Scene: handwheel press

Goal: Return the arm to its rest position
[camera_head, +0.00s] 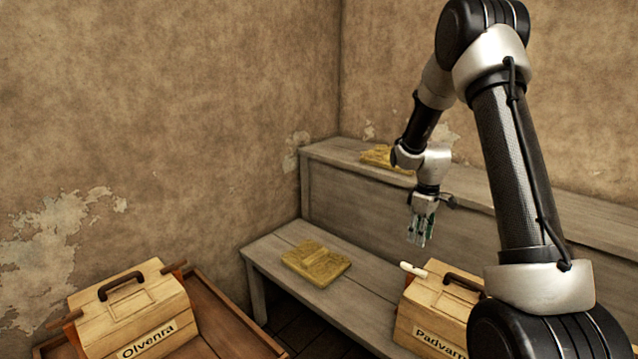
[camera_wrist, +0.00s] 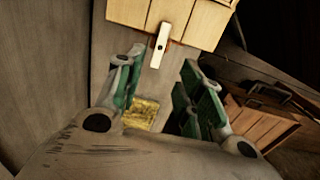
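My arm reaches in from the right in the head view, bent at the elbow. My gripper (camera_head: 420,238) points down above the lower bench, right of the yellowish slab (camera_head: 316,263) lying there. In the wrist view my gripper (camera_wrist: 162,62) has its green-padded fingers spread apart. I see nothing held between them. A yellowish slab (camera_wrist: 143,114) shows behind the fingers, at a distance.
A wooden box labelled "Padvarn" (camera_head: 425,325), partly hidden by my arm, has a white peg (camera_head: 413,270) by its top. The "Olvenra" box (camera_head: 130,310) stands in a brown tray (camera_head: 235,315). Another slab (camera_head: 380,158) lies on the upper bench (camera_head: 335,150).

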